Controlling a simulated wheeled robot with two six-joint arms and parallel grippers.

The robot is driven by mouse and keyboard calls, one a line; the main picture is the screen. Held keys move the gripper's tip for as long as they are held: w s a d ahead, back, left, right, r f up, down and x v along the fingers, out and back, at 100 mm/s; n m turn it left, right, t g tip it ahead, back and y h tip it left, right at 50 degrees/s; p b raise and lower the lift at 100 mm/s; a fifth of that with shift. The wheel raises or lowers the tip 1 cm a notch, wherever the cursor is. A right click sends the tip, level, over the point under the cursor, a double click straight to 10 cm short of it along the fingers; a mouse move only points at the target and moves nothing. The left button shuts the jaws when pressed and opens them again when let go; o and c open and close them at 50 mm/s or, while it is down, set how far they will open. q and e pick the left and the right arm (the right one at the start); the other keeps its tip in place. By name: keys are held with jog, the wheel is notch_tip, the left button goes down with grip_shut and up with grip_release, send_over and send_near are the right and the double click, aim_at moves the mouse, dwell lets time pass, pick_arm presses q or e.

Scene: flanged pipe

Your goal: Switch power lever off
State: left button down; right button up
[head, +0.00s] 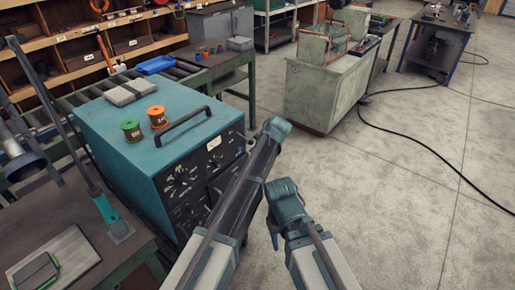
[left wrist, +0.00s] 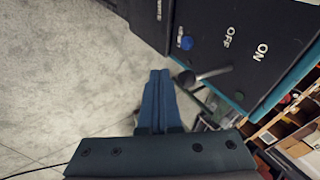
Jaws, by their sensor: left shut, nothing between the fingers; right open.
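In the left wrist view the dark panel (left wrist: 275,20) carries white OFF and ON marks. A grey lever (left wrist: 212,73) juts from below these marks. My left gripper (left wrist: 158,73) is shut and empty, its fingertips just left of the lever's rounded end and seemingly apart from it. In the head view my left arm covers part of the panel, and the lever cannot be made out. My right gripper (head: 285,208) is open and empty, right of the box.
Green (head: 132,130) and orange (head: 157,116) spools, a folded cloth (head: 130,91) and a black handle (head: 184,126) are on the box top. A blue knob (left wrist: 186,43) is on the panel. A grey cabinet (head: 325,95) stands behind. The floor at right is open, crossed by a cable.

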pick_arm(q)
jog(key=shift+r, duration=0.1)
pick_arm(e)
jog(key=shift+r, duration=0.1)
dwell(0.6)
pick_arm(q)
jog(key=shift+r+p, duration=0.7)
jog(key=shift+p, duration=0.15)
pick_arm(e)
jog(key=shift+r, duration=0.7)
pick_arm(q)
jog(key=shift+r, duration=0.1)
pick_arm(e)
jog(key=shift+r, duration=0.1)
